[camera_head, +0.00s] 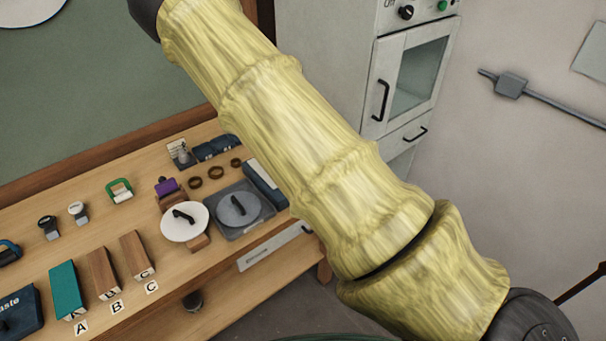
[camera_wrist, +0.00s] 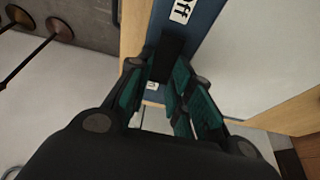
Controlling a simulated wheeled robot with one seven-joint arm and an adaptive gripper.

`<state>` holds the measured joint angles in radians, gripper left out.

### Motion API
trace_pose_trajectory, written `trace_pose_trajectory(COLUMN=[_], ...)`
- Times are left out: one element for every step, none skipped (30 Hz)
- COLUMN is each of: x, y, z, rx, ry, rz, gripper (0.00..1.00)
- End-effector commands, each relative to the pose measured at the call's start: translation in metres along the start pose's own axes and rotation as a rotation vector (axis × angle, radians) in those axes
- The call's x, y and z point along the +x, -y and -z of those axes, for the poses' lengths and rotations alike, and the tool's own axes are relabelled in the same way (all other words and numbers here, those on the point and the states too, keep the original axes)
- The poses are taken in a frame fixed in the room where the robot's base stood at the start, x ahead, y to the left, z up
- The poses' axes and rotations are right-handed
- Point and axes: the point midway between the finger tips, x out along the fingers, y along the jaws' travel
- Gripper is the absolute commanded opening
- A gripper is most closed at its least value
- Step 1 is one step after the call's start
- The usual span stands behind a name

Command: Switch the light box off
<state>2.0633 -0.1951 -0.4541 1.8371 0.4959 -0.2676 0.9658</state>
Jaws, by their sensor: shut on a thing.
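In the wrist view, a blue panel (camera_wrist: 207,14), seemingly part of the light box, carries a white label reading "Off" (camera_wrist: 181,10) at the top. A black switch lever (camera_wrist: 172,46) stands on the panel below that label. My gripper (camera_wrist: 160,76) has teal finger pads and is shut on the lever, one finger on each side. A second small label (camera_wrist: 152,86), partly hidden, shows between the fingers. The lever's exact position between the labels is hard to tell. My gripper and this panel are not visible in the head view.
In the head view, a wooden bench (camera_head: 215,262) holds blocks by letters A, B and C, a white disc (camera_head: 176,225) and a grey lidded tray (camera_head: 262,217). A grey cabinet (camera_head: 318,60) with a glass door stands behind. My yellow-sleeved arm crosses the view.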

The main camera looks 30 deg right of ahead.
Motion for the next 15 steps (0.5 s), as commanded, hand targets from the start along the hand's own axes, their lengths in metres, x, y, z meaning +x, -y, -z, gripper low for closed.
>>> trace_pose_trajectory(x=[0.0006,0.0006,0.0006,0.0006,0.0005,0.0005,0.0005,0.0004,0.0004,0.0003,0.0003,0.0003,0.0002,0.0002,0.0000], y=[-0.0008,-0.0007,-0.0007,-0.0007,-0.0007,-0.0007,-0.0006,-0.0006,-0.0005,-0.0004,-0.0004,-0.0004,-0.0003,-0.0003,-0.0002], z=[-0.0008,-0.0008,-0.0008,-0.0008,-0.0007,-0.0007,-0.0006,-0.0005,-0.0004,-0.0003,-0.0002,-0.0002,-0.0001,-0.0001,0.0000], rx=[-0.001,-0.001,0.000,-0.001,0.000,0.000,0.000,0.000,0.000,0.000,0.000,0.000,0.000,0.000,0.000], ry=[0.001,0.001,0.001,0.001,0.001,0.001,0.001,0.001,0.001,0.001,0.001,0.001,0.001,0.001,0.001], rz=[-0.002,-0.002,-0.002,-0.002,-0.002,-0.001,-0.001,-0.001,-0.001,-0.001,-0.001,-0.001,-0.001,0.000,0.000], gripper=[0.00,0.00,0.00,0.27,0.32,0.40,0.43,0.43,0.43,0.43,0.43,0.43,0.43,0.43,0.43])
